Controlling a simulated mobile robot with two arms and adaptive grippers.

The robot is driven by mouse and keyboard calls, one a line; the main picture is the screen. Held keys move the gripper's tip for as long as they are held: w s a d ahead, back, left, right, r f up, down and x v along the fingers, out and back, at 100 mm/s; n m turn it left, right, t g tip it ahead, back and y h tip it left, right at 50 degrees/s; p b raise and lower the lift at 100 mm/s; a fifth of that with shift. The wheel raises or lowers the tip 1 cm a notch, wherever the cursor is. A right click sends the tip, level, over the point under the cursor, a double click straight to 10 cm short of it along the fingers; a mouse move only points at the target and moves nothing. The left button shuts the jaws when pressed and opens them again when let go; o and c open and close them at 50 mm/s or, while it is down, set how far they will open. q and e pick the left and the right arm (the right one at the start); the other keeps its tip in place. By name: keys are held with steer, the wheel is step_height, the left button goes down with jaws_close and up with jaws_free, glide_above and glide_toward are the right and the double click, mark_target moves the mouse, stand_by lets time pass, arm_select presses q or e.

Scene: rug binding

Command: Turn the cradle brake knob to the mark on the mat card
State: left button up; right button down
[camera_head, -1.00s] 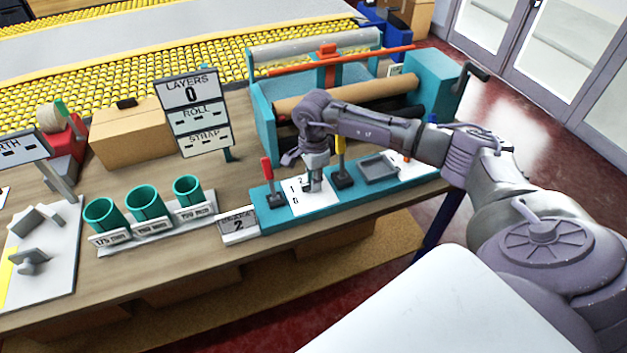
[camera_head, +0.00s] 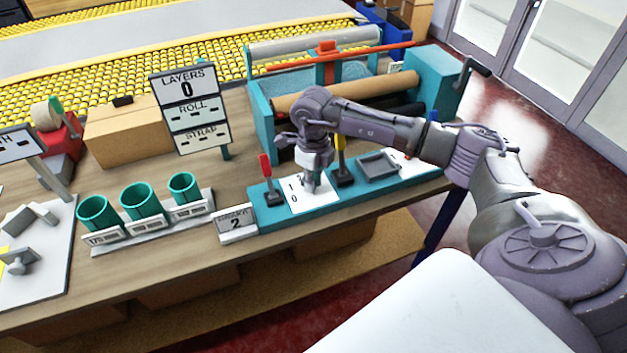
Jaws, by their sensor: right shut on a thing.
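My right gripper (camera_head: 311,182) points down over the white dial plate (camera_head: 312,203) on the teal console strip, shut on the brake knob. The knob itself is mostly hidden by the fingers. My left gripper is out of view.
A red lever (camera_head: 266,172) and a yellow lever (camera_head: 341,168) stand close on either side of the gripper. A grey tray (camera_head: 379,165) lies to the right. Behind is the teal cradle (camera_head: 262,110) with a brown roll (camera_head: 345,93).

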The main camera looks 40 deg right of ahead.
steer(key=m, duration=0.5)
steer(key=shift+a+r, duration=0.1)
steer(key=shift+a, duration=0.15)
stand_by(0.3)
steer(key=c, duration=1.1)
jaws_free()
step_height(320, 180, up, 12)
steer(key=shift+f, duration=0.1)
steer(key=shift+a, duration=0.1)
